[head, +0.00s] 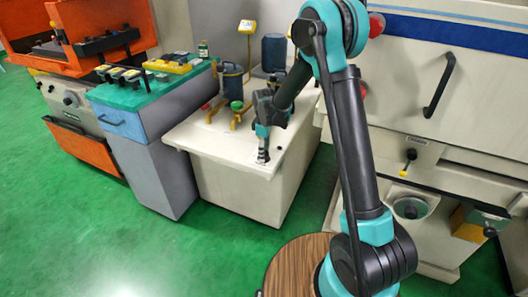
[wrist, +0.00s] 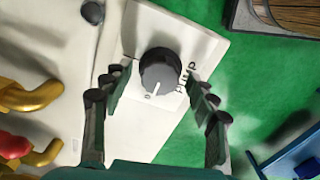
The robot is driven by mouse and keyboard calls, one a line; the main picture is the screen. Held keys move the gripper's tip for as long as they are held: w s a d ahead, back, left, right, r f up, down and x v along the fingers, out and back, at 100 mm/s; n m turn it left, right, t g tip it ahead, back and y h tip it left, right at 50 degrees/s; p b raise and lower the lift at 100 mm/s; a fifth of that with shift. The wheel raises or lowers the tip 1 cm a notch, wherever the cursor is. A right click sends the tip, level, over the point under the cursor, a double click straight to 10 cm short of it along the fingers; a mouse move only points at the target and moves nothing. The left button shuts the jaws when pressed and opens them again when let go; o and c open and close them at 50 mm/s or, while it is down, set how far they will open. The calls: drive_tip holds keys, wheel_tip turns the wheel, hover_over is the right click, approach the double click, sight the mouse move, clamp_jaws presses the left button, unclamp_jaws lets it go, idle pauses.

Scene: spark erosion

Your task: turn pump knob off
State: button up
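The pump knob (wrist: 159,72) is a round dark grey dial on a white plate with the printed word "pump" beside it. Its white pointer line faces down and slightly left in the wrist view, close to a small printed mark. My gripper (wrist: 157,80) is open, with one finger on each side of the knob and a visible gap on both sides. In the head view my gripper (head: 263,154) points down at the front corner of the white pump cabinet (head: 225,150); the knob is hidden there or too small to tell.
Yellow pipes (wrist: 30,95) and a red part (wrist: 14,146) lie left of the knob in the wrist view. A blue-grey pump (head: 232,82) stands on the cabinet. A teal-topped bench (head: 150,120) is at left, a large white machine (head: 440,80) at right. Green floor is clear in front.

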drive_tip(key=shift+r, duration=0.15)
wheel_tip(320, 180, up, 12)
idle(0.6)
